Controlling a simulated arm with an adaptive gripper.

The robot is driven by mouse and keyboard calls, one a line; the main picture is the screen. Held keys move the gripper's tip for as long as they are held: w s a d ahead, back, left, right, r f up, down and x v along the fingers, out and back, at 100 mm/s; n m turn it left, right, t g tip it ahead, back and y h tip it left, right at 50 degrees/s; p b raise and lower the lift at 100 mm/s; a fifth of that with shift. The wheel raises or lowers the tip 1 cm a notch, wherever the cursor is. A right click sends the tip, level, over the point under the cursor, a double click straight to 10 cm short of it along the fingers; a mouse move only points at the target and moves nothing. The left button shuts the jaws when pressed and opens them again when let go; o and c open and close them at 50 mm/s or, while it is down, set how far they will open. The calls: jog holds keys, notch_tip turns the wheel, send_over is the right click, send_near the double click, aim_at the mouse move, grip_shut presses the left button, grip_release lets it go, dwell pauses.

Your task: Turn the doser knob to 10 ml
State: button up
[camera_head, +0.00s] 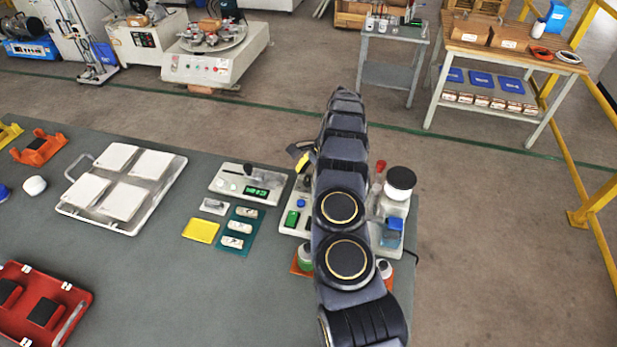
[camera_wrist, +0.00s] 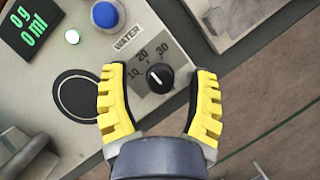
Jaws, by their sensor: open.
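The doser knob (camera_wrist: 159,77) is a small black dial in the wrist view, on a grey panel labelled WATER with marks 10, 20 and 30. A white pointer mark shows on its left side; I cannot tell exactly which value it meets. My gripper (camera_wrist: 158,72) is open, with its yellow ridged fingers on either side of the knob. Whether they touch it is unclear. The doser (camera_head: 292,220) is partly hidden behind my arm in the head view, its knob out of sight. My gripper's yellow part shows there too (camera_head: 303,161).
On the panel are a blue button (camera_wrist: 107,14), a green-lit display (camera_wrist: 30,28) reading 0 g and 0 ml, and a round black-ringed plate (camera_wrist: 76,97). White tiles (camera_head: 108,180) lie to the left.

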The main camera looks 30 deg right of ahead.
grip_shut()
jog(key=shift+f+n, duration=0.1)
jog(key=shift+n, duration=0.2)
jog(key=n+g, duration=0.1)
jog(key=n, duration=0.1)
jog(key=shift+n, duration=0.4)
jog(key=shift+n+g+h, duration=0.6)
jog(key=shift+n+g, duration=0.3)
jog(key=shift+n, duration=1.3)
